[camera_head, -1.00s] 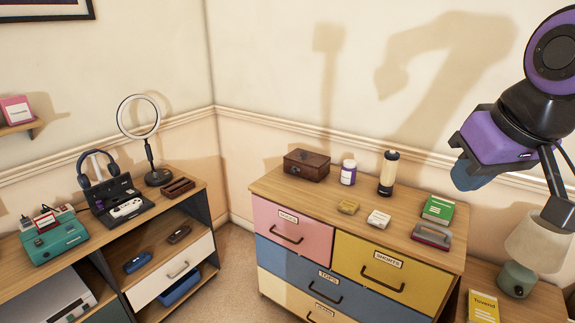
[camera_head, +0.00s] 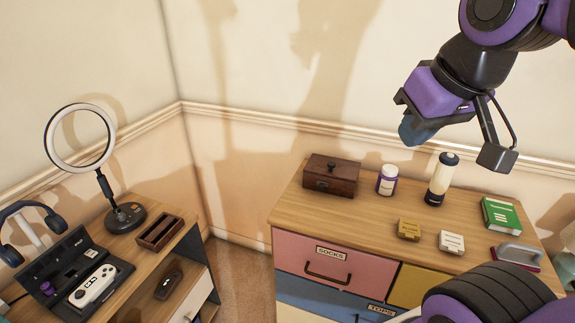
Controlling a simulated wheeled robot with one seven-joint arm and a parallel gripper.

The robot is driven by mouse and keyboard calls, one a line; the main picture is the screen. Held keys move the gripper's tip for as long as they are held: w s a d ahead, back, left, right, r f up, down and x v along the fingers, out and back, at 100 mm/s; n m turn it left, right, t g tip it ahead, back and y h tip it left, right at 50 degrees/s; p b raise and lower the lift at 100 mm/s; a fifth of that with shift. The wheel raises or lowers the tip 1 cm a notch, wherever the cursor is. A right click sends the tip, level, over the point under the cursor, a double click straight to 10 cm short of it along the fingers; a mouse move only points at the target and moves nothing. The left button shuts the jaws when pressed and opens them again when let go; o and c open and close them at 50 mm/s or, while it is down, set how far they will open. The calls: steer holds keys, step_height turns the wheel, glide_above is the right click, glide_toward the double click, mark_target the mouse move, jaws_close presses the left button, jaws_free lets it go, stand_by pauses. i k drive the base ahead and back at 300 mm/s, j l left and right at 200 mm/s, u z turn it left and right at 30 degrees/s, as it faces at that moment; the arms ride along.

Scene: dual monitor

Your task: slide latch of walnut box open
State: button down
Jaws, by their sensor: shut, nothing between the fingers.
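The walnut box (camera_head: 331,176) is a small dark brown box, closed, at the back left of the dresser top. A small dark latch (camera_head: 331,167) shows on its front; its exact position is too small to tell. My gripper (camera_head: 409,130) is up in the air at the right, above and to the right of the box, well apart from it. The gripper points down and to the left, with blue at its tip, and appears shut and empty.
On the dresser top (camera_head: 300,212), a purple bottle (camera_head: 387,180) stands right of the box. Further right are a dark-capped cylinder (camera_head: 441,180), small yellow and white boxes and a green book (camera_head: 501,215). The wood in front of the box is clear.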

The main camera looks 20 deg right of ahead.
mark_target(321, 186)
steer(key=i+j+z, duration=0.1)
steer(key=i+j, duration=0.85)
